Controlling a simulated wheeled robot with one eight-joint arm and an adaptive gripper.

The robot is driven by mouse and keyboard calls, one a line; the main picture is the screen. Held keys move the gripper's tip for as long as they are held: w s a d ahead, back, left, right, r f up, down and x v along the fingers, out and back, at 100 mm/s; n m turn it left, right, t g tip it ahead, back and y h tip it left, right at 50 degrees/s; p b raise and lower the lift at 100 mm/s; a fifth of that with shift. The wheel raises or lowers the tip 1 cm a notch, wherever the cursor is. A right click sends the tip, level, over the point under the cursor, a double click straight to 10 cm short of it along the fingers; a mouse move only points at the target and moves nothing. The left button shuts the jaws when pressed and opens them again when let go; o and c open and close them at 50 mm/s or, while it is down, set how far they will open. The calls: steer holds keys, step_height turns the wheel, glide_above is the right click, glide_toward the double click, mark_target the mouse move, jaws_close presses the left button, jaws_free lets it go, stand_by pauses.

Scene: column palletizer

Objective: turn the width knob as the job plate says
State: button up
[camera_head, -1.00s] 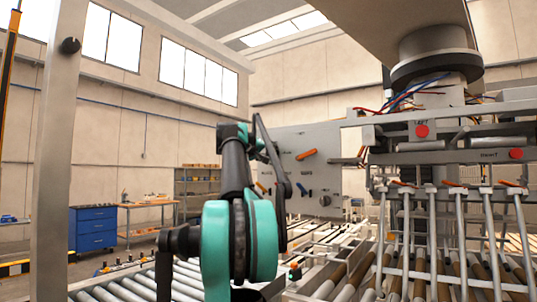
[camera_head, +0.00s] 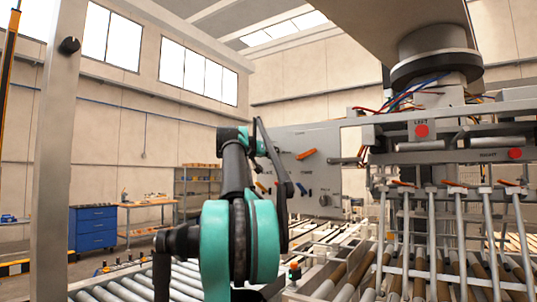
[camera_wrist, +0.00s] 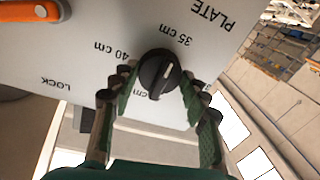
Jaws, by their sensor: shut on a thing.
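The width knob (camera_wrist: 158,75) is a round black dial with a white pointer line, on a light grey panel in the wrist view. The labels "35 cm" and "40 cm" stand beside it; another "cm" label is partly covered. The pointer seems tilted towards the "35 cm" side, but I cannot read it exactly. My gripper (camera_wrist: 158,84) has its green-padded fingers on either side of the knob and is shut on it. In the head view my arm hides the gripper, and the panel (camera_head: 330,140) stands behind it. I cannot read a job plate setting.
An orange handle (camera_wrist: 30,12) is on the panel in the wrist view. Roller conveyors lie below; the column's metal rods (camera_head: 475,240) stand close on the right.

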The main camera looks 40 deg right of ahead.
stand_by(0.3)
steer(key=o, duration=1.2)
steer(key=v, duration=1.2)
steer(key=shift+f, duration=0.15)
